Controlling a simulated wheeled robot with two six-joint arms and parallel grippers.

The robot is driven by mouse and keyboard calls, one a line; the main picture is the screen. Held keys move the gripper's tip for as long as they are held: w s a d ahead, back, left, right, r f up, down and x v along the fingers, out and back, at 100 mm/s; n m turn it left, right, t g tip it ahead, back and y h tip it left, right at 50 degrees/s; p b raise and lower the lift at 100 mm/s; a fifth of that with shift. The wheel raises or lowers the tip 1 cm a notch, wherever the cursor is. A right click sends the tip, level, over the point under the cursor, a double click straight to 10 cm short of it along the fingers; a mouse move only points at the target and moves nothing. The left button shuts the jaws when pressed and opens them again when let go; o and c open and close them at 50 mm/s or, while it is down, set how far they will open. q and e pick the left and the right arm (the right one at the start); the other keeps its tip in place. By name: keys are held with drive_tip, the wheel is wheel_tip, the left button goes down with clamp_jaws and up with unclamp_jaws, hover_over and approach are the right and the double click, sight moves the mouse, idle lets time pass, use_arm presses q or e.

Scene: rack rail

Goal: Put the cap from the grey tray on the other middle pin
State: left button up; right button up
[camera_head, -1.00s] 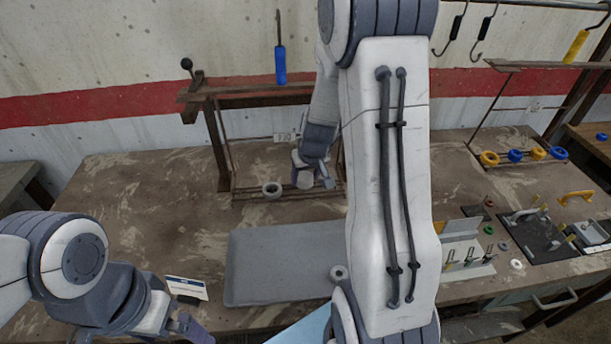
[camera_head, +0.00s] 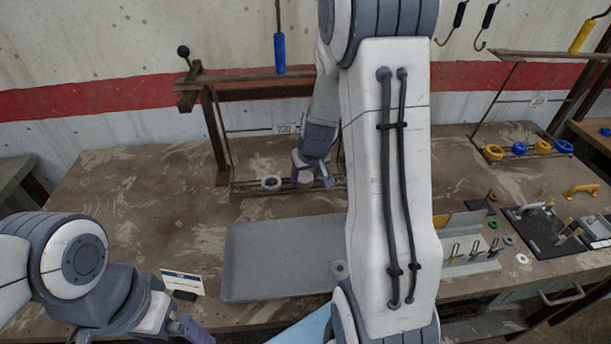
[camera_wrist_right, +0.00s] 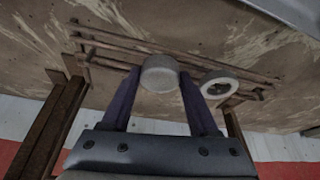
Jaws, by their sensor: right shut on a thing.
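My right gripper (camera_head: 312,180) is shut on a pale, round cap (camera_wrist_right: 160,73), which sits between its two dark fingertips in the right wrist view. That ring also shows right of the held cap in the wrist view (camera_wrist_right: 219,88). I cannot tell whether the held cap touches a pin. My left gripper (camera_head: 188,330) is partly cut off at the lower edge.
My right arm hides part of the tray and rack. At the right are a rack with yellow and blue rings (camera_head: 519,148), a small holder (camera_head: 470,254) and a black board (camera_head: 545,230). The left bench is clear.

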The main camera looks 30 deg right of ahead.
drive_tip(key=o, duration=1.4)
drive_tip(key=p+v, duration=0.1)
drive_tip(key=v, duration=0.9)
drive_tip(key=shift+s+r, duration=0.1)
drive_tip(key=shift+r, duration=0.15)
